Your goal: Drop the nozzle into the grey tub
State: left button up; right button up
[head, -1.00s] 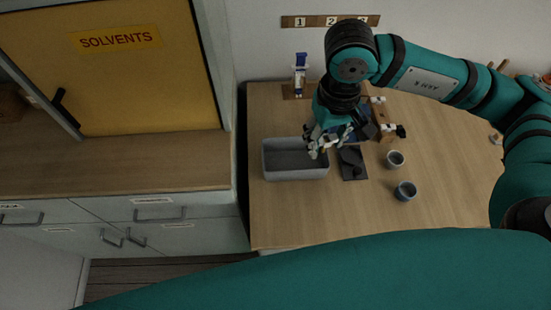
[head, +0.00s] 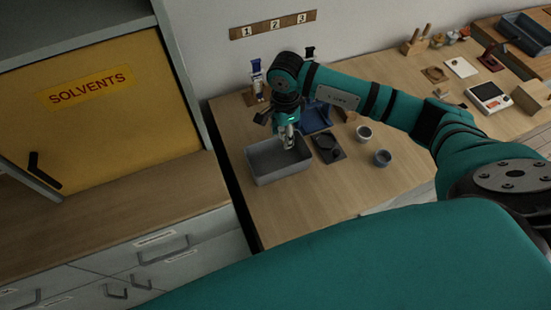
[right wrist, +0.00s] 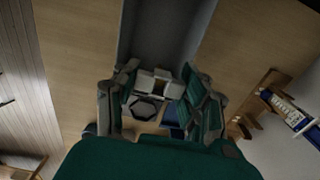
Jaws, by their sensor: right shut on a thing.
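The grey tub (head: 283,179) is an open rectangular bin on the wooden table, left of the dark stand. My right gripper (head: 289,144) points down over the tub's back right part. In the right wrist view the gripper (right wrist: 157,88) is shut on a small pale thing, likely the nozzle (right wrist: 155,80); the fingers hide much of it. The tub (right wrist: 165,35) shows beyond the fingers there. My left gripper is not in view.
A dark stand (head: 328,149) and two small cups (head: 364,133) (head: 382,158) stand right of the tub. A blue-and-white bottle (head: 257,78) stands behind it. The yellow solvents cabinet (head: 100,120) is at left. The table's front is clear.

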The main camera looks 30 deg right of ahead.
aim_at(282, 145)
jog(key=f, duration=0.1)
jog(key=f+b, duration=0.2)
jog(key=f, duration=0.1)
jog(key=shift+a, duration=0.25)
jog(key=shift+d+f+b, duration=0.1)
jog(key=shift+f+b, duration=0.2)
jog(key=shift+f, duration=0.4)
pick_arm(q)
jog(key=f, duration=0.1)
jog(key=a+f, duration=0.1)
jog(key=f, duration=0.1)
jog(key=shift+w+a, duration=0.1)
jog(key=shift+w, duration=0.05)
pick_arm(e)
jog(key=o, duration=0.9)
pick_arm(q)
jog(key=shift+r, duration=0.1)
pick_arm(e)
jog(key=shift+o, duration=0.2)
jog(key=shift+r, duration=0.1)
